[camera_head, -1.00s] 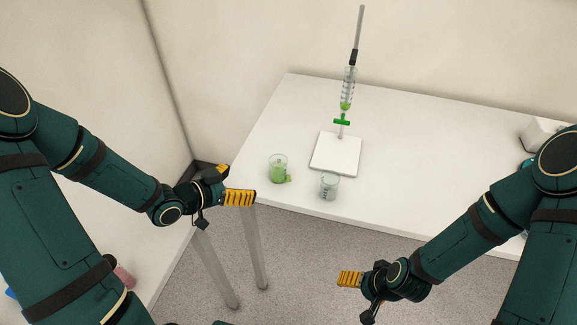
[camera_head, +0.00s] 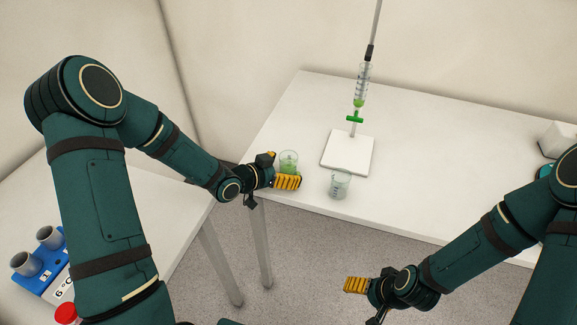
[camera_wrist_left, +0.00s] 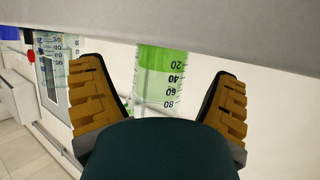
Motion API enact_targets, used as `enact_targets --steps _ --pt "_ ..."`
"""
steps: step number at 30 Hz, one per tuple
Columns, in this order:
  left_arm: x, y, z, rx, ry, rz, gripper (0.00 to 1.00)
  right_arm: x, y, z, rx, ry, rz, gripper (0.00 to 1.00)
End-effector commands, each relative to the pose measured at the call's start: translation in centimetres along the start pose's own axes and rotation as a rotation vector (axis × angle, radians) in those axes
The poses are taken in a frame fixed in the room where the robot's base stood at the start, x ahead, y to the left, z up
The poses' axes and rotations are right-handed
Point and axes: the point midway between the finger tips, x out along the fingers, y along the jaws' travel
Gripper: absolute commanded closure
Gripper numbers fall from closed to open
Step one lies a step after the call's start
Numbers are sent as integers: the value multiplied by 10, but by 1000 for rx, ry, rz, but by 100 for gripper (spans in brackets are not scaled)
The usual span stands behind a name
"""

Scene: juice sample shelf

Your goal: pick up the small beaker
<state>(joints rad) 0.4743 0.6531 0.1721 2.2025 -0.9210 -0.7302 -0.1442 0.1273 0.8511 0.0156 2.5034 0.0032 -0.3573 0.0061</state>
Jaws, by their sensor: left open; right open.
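A clear beaker with green liquid (camera_head: 288,158) stands upright near the left front edge of the white table. My left gripper (camera_head: 280,171) is open at this beaker, one finger on each side of it in the head view. In the left wrist view the graduated beaker (camera_wrist_left: 160,75) appears between the two spread orange fingers, with gaps on both sides. A second clear beaker (camera_head: 340,184), with no green liquid visible, stands to the right near the front edge. My right gripper (camera_head: 358,286) is open and empty, in front of the table.
A stand with a white base (camera_head: 348,153) holds a graduated tube with green liquid (camera_head: 361,88) and a green valve behind the beakers. A blue rack (camera_head: 42,270) sits on another surface at lower left. The right middle of the table is clear.

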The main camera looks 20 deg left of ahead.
Motion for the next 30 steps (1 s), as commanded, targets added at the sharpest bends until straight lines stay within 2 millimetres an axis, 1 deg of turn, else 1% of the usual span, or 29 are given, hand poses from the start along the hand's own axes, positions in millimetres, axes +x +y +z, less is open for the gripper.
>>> enact_targets --steps 1,4,12,14,15,17,18,19,26,30 --pt "7 1 1 1 0 2 12 1 0 0 0 -1 0 22" --pt "14 0 0 1 1 0 12 2 1 1 0 -2 0 22" --pt "16 0 0 1 0 0 13 1 0 1 -1 -2 0 22" --pt "16 0 0 1 0 0 34 1 0 1 0 -2 0 22" --pt "16 0 0 1 0 0 48 1 0 1 0 -2 0 22" --pt "16 0 0 1 0 0 69 1 0 1 0 -2 0 22" --pt "15 0 0 1 0 0 83 1 1 1 0 -2 0 22" --pt "15 0 0 1 0 0 89 1 1 1 0 -2 0 22" --pt "15 0 -1 1 1 0 89 1 1 1 0 -2 0 22" --pt "12 0 -9 3 2 -1 89 0 0 0 0 -1 0 22"
